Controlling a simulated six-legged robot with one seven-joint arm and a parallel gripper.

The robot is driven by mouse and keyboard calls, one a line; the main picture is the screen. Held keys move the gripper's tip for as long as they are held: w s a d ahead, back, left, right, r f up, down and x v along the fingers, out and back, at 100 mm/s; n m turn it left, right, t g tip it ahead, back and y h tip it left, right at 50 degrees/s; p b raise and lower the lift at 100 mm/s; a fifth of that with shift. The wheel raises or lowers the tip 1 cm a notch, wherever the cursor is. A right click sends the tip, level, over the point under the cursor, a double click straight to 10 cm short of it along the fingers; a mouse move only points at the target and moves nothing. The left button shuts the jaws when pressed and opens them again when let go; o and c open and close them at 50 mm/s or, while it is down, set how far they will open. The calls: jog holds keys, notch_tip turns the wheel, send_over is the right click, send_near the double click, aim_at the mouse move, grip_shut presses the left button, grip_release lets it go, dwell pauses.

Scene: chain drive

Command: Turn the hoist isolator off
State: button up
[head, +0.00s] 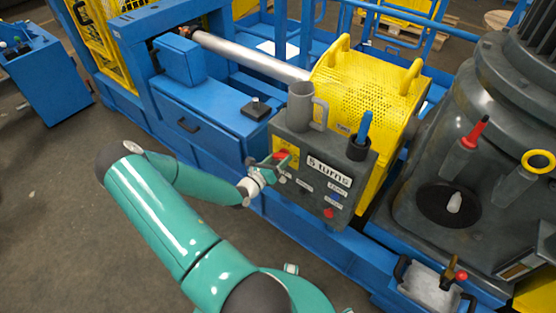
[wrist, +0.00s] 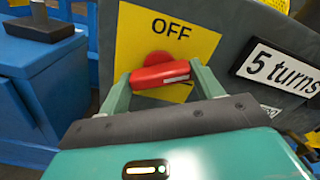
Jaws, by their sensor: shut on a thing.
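The hoist isolator is a red handle (wrist: 160,75) on a yellow plate (wrist: 198,40) marked OFF, on the front of a grey control box (head: 327,208). In the wrist view the handle lies nearly level, tilted slightly up at its right end. My gripper (wrist: 161,78) is shut on the handle, with one green finger at each end of it. In the head view my gripper (head: 272,166) reaches the box's upper left, and the red handle (head: 282,155) shows just beyond it. Part of the red round base behind the handle is hidden.
A "5 turns" label (head: 329,171) and several small buttons are on the box. A grey mug (head: 301,106) and a blue-handled tool in a dark cup (head: 359,146) stand on top. A yellow perforated guard (head: 365,90) is behind. A blue cabinet (head: 205,120) stands at left.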

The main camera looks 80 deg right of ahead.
jog(key=n, duration=0.6)
jog(key=shift+n, duration=0.3)
jog(key=n, duration=0.5)
jog(key=shift+n, duration=0.4)
jog(key=o, duration=1)
jog(key=v, duration=1.3)
jog(key=shift+w+a, duration=0.2)
jog(key=shift+a, duration=0.15)
